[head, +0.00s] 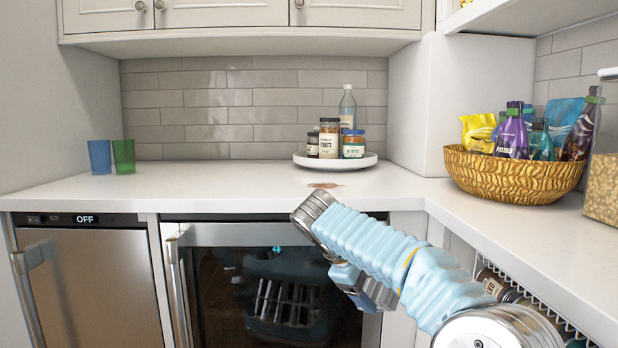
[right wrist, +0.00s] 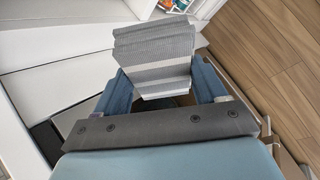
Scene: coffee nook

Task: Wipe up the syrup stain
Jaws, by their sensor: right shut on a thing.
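The syrup stain (head: 323,185) is a small brownish patch on the white counter (head: 220,188), in front of the round white tray. In the right wrist view my right gripper (right wrist: 158,70) is shut on a grey striped cloth (right wrist: 153,45), which stands out beyond the two blue fingers. In the head view my right arm reaches in from the lower right, its bend in front of the counter edge just below the stain. The cloth and fingertips cannot be made out in the head view. My left gripper is not in view.
The white tray (head: 360,165) holds several jars and a bottle behind the stain. A blue cup (head: 99,157) and a green cup (head: 123,157) stand at the left. A woven basket (head: 500,175) of bottles and bags sits at the right. The counter left of the stain is clear.

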